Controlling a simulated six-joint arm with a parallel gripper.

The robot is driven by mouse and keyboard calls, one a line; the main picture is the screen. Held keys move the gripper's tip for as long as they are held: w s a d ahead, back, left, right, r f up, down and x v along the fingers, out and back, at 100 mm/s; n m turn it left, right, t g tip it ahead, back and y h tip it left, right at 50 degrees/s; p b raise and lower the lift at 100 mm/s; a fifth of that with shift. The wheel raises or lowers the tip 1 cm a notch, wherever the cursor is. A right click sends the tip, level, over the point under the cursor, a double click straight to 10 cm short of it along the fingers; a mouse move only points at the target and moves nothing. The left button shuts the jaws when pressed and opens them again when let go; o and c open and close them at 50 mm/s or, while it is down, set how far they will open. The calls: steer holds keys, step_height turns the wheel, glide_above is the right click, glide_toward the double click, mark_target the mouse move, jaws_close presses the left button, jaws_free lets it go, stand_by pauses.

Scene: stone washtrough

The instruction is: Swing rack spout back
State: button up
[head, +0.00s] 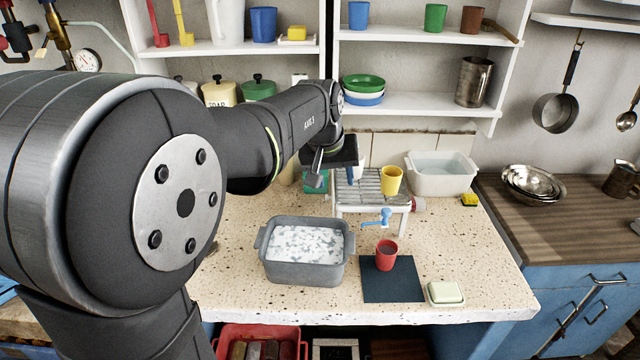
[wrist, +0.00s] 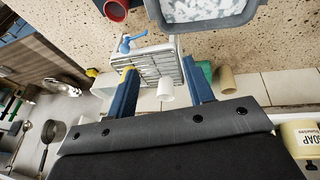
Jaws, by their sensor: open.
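The slatted white rack (head: 372,186) stands on the speckled counter behind the grey basin. Its light-blue spout (head: 378,217) sticks out at the front, above and behind a red cup (head: 386,255). The spout also shows in the wrist view (wrist: 131,42), at the rack's edge. A yellow cup (head: 391,180) stands on the rack; a white cup (wrist: 166,91) is beside or on it. My gripper (head: 337,174) is open and empty near the rack's left end. In the wrist view its blue fingers (wrist: 162,72) frame the rack, apart from the spout.
A grey basin (head: 267,262) with suds stands front left of the rack. The red cup is on a dark mat (head: 407,287), with a soap dish (head: 445,293) beside it. A white tub (head: 443,177) is right of the rack. Shelves (head: 415,108) hang above.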

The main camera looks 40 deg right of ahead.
mark_target(387, 211)
steer(key=s+d+f+m+t, duration=0.1)
steer(key=s+d, duration=0.2)
steer(key=d, duration=0.3)
steer(key=s+d+f+m, duration=0.1)
steer(key=s+d+m, duration=0.1)
steer(key=s+d, duration=0.35)
steer(key=x, duration=0.6)
steer(key=w+x, duration=0.1)
steer(key=x, duration=1.1)
steer(key=shift+w+d+r, duration=0.35)
steer(key=shift+w, duration=0.05)
steer(key=c, duration=1)
